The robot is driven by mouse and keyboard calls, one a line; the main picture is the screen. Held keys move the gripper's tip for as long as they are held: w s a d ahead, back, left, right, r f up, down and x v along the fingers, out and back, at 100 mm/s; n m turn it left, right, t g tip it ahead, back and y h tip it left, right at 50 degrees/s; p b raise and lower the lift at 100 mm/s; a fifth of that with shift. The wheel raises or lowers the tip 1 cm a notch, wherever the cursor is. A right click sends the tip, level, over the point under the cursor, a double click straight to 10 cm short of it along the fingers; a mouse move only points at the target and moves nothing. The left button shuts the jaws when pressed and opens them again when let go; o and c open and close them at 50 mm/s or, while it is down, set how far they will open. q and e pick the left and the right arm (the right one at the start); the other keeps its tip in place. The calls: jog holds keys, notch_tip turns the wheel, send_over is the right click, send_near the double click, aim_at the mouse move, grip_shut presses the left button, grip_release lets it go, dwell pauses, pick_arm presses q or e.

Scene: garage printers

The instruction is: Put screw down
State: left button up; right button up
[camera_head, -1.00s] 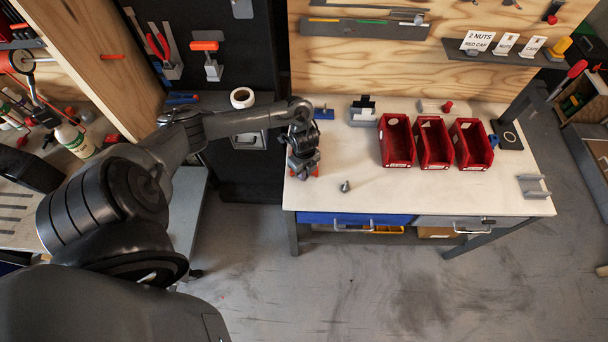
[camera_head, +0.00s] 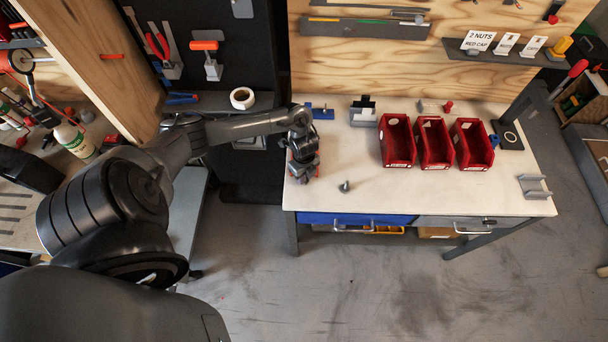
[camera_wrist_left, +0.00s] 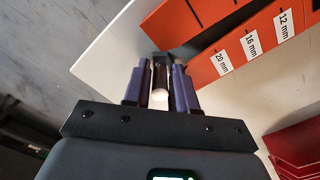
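My left gripper (camera_head: 304,172) is low over the left end of the white workbench (camera_head: 420,197). In the left wrist view its two purple fingers (camera_wrist_left: 162,85) are close around a dark, narrow piece with a bright round end, which looks like a screw (camera_wrist_left: 159,97). The orange-red block (camera_wrist_left: 235,52) with 20 mm, 16 mm and 12 mm labels is just beyond the fingertips; contact cannot be told. Another grey screw (camera_head: 345,187) stands on the bench to the right of the gripper. My right gripper is not in view.
Three red bins (camera_head: 435,143) stand in a row toward the back right. A grey block (camera_head: 363,111) and a blue piece (camera_head: 322,113) are at the back left. A grey bracket (camera_head: 534,187) lies far right. The bench's front middle is clear.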

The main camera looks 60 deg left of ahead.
pick_arm(q)
notch_tip(320, 180, up, 12)
jog(key=p, duration=0.3)
jog(key=shift+f, duration=0.2)
jog(key=shift+w+d, duration=0.1)
jog(key=shift+d, duration=0.2)
jog(key=w+d+f+n+t+h, duration=0.15)
jog(key=d+t, duration=0.35)
jog(key=d, duration=1.9)
jog(key=s+a+r+n, duration=0.1)
jog(key=s+r+n, duration=0.2)
jog(key=s+n, duration=0.3)
jog(key=s+a+r+n+g+y, duration=0.1)
jog(key=s+r+n, duration=0.3)
jog(key=s+n, duration=0.2)
jog(key=shift+s+r, duration=0.15)
jog(key=shift+r, duration=0.1)
jog(key=shift+p, duration=0.3)
